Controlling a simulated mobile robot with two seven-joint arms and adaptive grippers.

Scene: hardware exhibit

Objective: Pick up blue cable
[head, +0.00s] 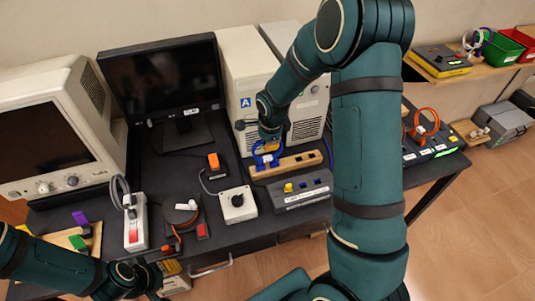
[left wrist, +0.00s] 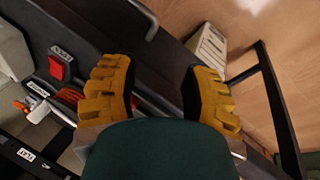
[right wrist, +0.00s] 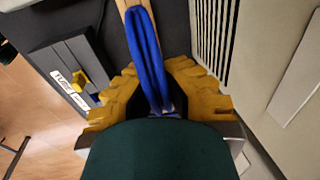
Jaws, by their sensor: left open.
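The blue cable (head: 259,158) is a thick loop at the left end of a wooden strip with sockets (head: 298,162), in front of the white tower marked A. In the right wrist view the blue cable (right wrist: 147,50) runs from the wood down between the fingers. My right gripper (right wrist: 152,85) has its fingers drawn in on both sides of the cable, which fills the gap; its lower end is partly hidden. My left gripper (left wrist: 160,85) is open and empty, over the front left of the table; its arm shows at lower left in the head view.
A grey box with a yellow switch (head: 301,189) stands just in front of the strip. A white button box (head: 237,203), a power strip (head: 136,222) and a monitor (head: 165,77) are to the left. An orange cable (head: 424,122) is at right, past my right arm.

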